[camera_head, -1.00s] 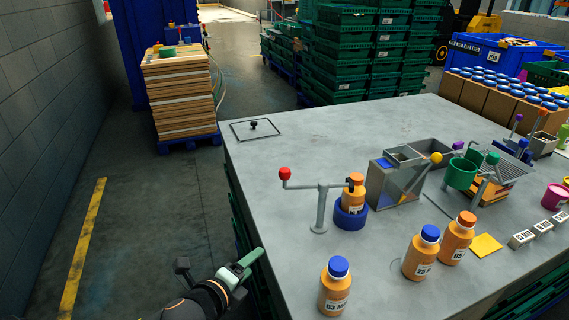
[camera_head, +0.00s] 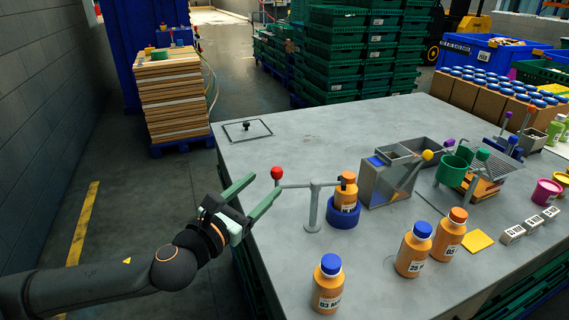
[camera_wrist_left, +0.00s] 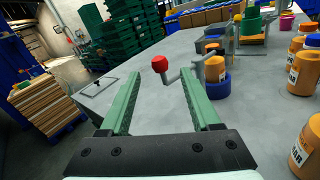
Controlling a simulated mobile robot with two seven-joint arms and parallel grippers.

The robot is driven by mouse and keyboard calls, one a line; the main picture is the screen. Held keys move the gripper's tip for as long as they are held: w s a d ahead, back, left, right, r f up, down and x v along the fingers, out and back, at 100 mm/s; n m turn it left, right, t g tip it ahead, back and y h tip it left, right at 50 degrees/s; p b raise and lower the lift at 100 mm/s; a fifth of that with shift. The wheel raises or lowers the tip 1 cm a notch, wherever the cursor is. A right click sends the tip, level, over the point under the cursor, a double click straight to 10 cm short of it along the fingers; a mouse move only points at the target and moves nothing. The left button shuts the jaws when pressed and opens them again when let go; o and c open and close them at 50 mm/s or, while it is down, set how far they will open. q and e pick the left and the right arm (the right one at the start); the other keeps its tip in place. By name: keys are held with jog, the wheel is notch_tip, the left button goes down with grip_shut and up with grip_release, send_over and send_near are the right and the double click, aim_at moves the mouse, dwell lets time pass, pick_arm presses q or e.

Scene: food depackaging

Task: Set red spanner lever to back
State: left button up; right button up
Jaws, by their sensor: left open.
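The red spanner lever's red knob (camera_head: 277,173) sits at the left end of a grey arm on a grey post (camera_head: 313,205) standing on the table. An orange bottle (camera_head: 346,190) stands in a blue ring holder (camera_head: 343,214) at the arm's right end. My left gripper (camera_head: 254,192) is open, its green fingers pointing toward the knob from the left. In the left wrist view, the red knob (camera_wrist_left: 160,64) appears beyond and between the two open fingers (camera_wrist_left: 160,95), apart from them. My right gripper is not in view.
Orange bottles with blue caps (camera_head: 328,284) (camera_head: 413,249) and one with an orange cap (camera_head: 450,232) stand at the table's front. A grey box fixture (camera_head: 385,185) is right of the post. The table's back left is clear around a flat panel (camera_head: 247,131).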

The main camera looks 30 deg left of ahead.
pick_arm(q)
jog(key=w+p, duration=0.1)
jog(key=w, duration=0.9)
jog(key=shift+d, duration=0.35)
grip_shut()
dwell(1.0)
